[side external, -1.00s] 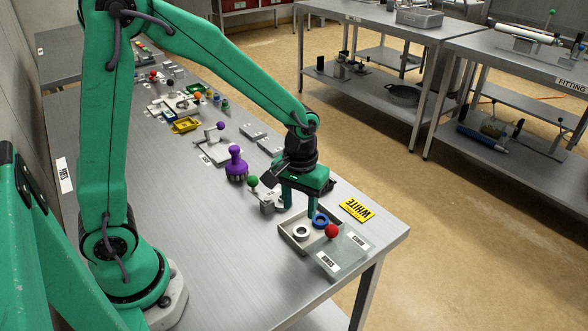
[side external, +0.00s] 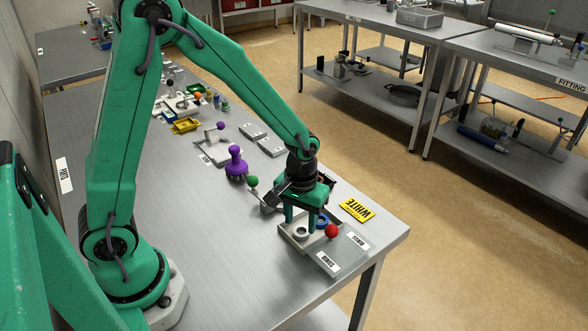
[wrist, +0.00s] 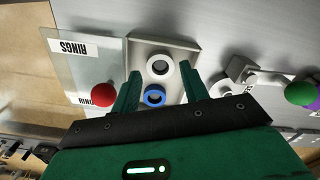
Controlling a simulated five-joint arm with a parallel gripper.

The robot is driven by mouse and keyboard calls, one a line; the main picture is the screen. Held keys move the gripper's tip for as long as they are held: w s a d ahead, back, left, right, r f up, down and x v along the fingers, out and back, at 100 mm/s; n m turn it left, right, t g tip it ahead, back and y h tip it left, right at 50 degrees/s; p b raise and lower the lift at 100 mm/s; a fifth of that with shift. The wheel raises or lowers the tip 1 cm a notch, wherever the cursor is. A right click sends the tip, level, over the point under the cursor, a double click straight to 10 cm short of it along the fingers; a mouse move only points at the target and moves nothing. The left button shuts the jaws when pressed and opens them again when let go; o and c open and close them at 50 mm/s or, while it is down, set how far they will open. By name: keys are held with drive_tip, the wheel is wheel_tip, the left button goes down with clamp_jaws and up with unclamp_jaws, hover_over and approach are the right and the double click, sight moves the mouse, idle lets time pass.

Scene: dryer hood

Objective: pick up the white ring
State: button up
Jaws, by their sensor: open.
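The white ring (side external: 301,237) lies in a small grey open tray (side external: 287,242) at the table's near right corner. A blue ring (side external: 322,221) lies beside it in the same tray, partly hidden by a finger. My gripper (side external: 300,226) is open and empty, low over the tray, with its fingers pointing down. In the wrist view, the white ring (wrist: 169,73) shows between and just beyond my fingertips (wrist: 160,76), with one finger on each side. The blue ring (wrist: 154,103) is between the fingers, closer to the palm in the picture. I cannot tell how high the fingertips are above the ring.
A clear panel (wrist: 80,70) labelled RINGS, with a red ball knob (side external: 331,231), sits beside the tray, close to one finger. A green ball knob (side external: 253,182) and a purple knobbed piece (side external: 236,165) stand to the left.

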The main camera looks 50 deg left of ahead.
drive_tip(key=shift+f, duration=1.45)
drive_tip(key=c, duration=0.8)
